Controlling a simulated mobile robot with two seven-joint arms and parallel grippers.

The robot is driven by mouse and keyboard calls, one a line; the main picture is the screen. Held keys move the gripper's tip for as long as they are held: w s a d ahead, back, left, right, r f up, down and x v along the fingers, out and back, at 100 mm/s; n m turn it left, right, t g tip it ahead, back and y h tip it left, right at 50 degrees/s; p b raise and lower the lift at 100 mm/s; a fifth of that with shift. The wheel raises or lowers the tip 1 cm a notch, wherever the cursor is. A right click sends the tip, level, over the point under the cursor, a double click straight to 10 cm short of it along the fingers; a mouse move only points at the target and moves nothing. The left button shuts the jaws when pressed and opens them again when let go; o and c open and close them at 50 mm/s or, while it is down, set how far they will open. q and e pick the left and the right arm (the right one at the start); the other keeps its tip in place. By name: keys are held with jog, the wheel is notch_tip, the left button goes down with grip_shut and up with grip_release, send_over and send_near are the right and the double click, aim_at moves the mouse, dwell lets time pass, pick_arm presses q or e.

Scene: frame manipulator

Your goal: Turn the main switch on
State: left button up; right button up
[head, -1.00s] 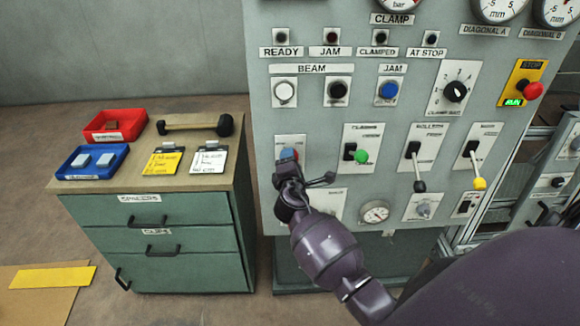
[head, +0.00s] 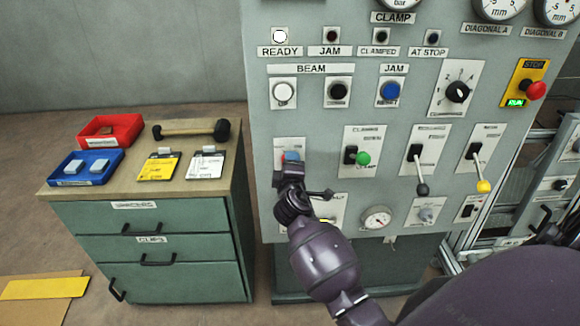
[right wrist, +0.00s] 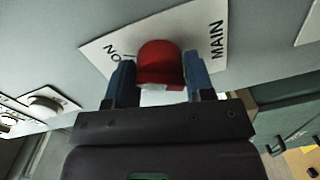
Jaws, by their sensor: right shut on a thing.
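The main switch is a red knob (right wrist: 160,60) on a white plate marked "MAIN" and "ON" in the right wrist view. In the head view its plate (head: 290,143) is at the lower left of the grey panel, and my gripper mostly hides the knob. My right gripper (head: 290,162) is shut on the knob. The right wrist view shows its two blue fingers (right wrist: 159,80) on either side of the knob. The READY lamp (head: 279,37) at the panel's top left glows white. My left gripper is not in view.
The grey panel carries a green-knobbed lever (head: 362,158), a black-knobbed lever (head: 421,188), a yellow-knobbed lever (head: 483,186) and a red stop button (head: 536,90). A green drawer cabinet (head: 160,245) with trays and clipboards stands to the left.

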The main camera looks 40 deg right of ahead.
jog(key=shift+r, duration=0.15)
jog(key=o, duration=0.9)
jog(key=v, duration=1)
jog(key=shift+s+a, duration=0.25)
jog(key=shift+s, duration=0.05)
